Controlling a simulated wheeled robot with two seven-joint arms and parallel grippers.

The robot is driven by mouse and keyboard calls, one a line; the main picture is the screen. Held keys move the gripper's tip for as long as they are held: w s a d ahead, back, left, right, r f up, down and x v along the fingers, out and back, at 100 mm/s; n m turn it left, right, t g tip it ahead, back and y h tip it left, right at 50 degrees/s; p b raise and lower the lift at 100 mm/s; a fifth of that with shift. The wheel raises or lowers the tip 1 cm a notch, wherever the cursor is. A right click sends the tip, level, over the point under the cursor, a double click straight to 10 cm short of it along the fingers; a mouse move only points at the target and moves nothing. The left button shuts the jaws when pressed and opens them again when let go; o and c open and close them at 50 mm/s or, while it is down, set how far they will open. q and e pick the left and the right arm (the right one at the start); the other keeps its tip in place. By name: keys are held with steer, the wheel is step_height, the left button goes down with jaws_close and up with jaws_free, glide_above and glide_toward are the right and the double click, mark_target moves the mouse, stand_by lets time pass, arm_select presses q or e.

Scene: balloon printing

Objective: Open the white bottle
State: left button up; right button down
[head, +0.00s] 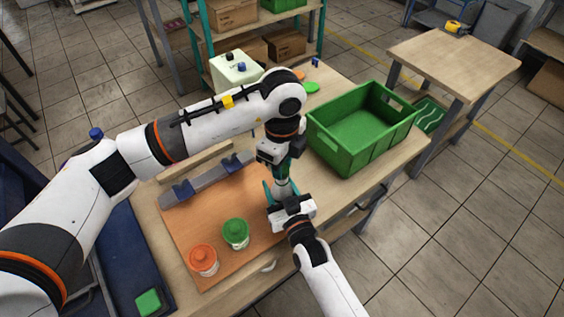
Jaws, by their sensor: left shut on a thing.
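The white bottle (283,189) stands upright near the front right part of the brown mat, mostly hidden by my two grippers. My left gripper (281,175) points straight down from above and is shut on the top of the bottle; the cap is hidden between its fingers. My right gripper (281,192) comes in from the lower right, low over the table. Its teal fingers lie around the bottle's body; I cannot tell whether they press on it.
A jar with a green lid (235,233) and one with an orange lid (203,260) stand on the brown mat (190,225). A grey rack (205,180) lies behind them. A green crate (345,150) stands right. A white canister (235,70) stands at the back.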

arm_select(q)
steer(key=shift+r, duration=2)
arm_select(e)
steer(key=c, duration=0.6)
jaws_free()
